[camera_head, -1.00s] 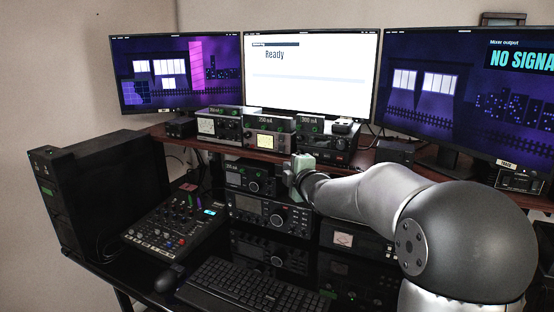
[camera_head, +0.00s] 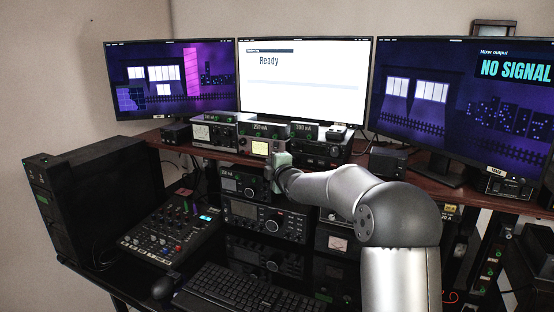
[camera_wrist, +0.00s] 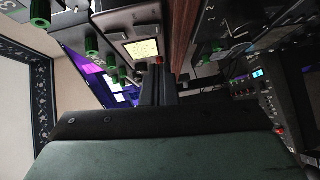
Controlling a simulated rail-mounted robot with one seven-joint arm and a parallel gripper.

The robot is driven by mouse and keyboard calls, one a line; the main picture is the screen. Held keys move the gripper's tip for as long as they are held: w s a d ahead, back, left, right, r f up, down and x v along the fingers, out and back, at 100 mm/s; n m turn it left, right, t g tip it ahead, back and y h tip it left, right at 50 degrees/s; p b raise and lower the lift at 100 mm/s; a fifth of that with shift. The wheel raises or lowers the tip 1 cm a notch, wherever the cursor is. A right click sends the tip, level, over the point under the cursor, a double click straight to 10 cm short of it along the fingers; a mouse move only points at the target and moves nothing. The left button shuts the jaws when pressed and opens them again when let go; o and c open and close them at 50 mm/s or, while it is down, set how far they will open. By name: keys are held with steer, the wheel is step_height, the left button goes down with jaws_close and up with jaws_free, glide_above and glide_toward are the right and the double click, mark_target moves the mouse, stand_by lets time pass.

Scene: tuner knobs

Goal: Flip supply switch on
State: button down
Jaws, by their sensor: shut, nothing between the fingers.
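My gripper (camera_head: 280,166) is at the front of the stacked radio units, just below and right of the middle shelf unit with a lit yellow meter (camera_head: 260,148). In the wrist view its dark fingers (camera_wrist: 158,84) are shut and empty, pointing at that unit, whose yellow meter (camera_wrist: 143,48) shows beyond them. A small red-tipped part (camera_wrist: 160,60) shows right at the fingertips; it may be the supply switch, but I cannot tell its position or whether the fingers touch it. Green knobs (camera_wrist: 91,44) line the fronts of the units.
The shelf edge (camera_wrist: 184,40) runs close beside the fingers. Radio units stand to the left (camera_head: 214,130) and right (camera_head: 318,147) of the middle one, and another (camera_head: 266,217) below. A mixer (camera_head: 172,228) and keyboard (camera_head: 248,291) lie in front. The middle monitor (camera_head: 304,82) reads "Ready".

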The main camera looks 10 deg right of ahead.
steer(key=w+d, duration=0.1)
steer(key=w+d+p, duration=0.1)
steer(key=shift+w+d+f, duration=0.2)
steer(key=shift+w, duration=0.15)
steer(key=s+f+b, duration=0.1)
steer(key=s+b, duration=0.7)
steer(key=s, duration=0.5)
steer(key=shift+a+f+b, duration=0.15)
steer(key=shift+b, duration=0.15)
